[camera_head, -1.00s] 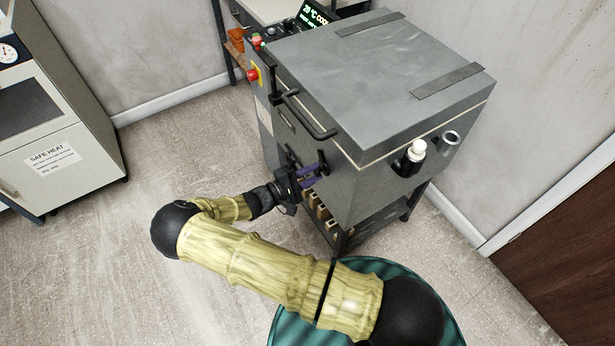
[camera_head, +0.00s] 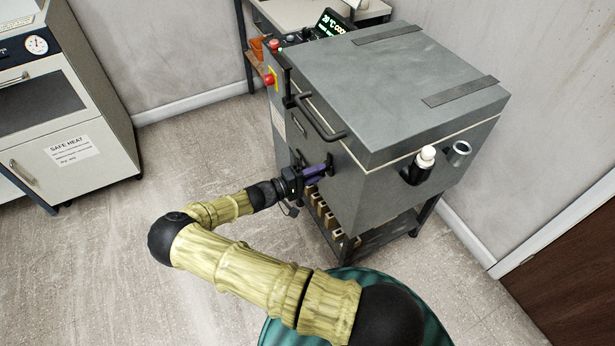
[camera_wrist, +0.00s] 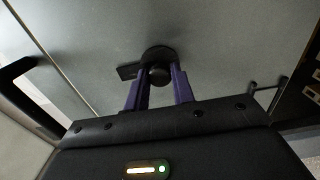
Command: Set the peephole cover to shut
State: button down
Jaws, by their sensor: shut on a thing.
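The peephole cover (camera_wrist: 130,71) is a dark piece with a round knob on the grey front of the kiln. In the wrist view its flat tab points left from the round hub. My gripper (camera_wrist: 160,82) has its two purple fingers on either side of the knob, shut on it. In the head view my gripper (camera_head: 319,171) reaches the front face of the kiln (camera_head: 345,190) below the lid handle. There the fingers and wrist partly hide the cover, and the peephole itself cannot be made out.
A black lid handle (camera_head: 320,118) sticks out above my gripper. Several bricks (camera_head: 325,215) lie on the stand under the kiln. A red button (camera_head: 269,79) is on the left side. A white-knobbed plug (camera_head: 425,160) sits on the right face. The floor at left is clear.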

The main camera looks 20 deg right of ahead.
jog(key=shift+f, duration=0.1)
dwell(0.4)
jog(key=c, duration=1.2)
grip_release()
jog(key=shift+o, duration=0.2)
jog(key=shift+a, duration=0.1)
jog(key=s+a, duration=0.2)
jog(key=a, duration=1.5)
jog(key=shift+s+b, duration=0.35)
jog(key=shift+s, duration=0.05)
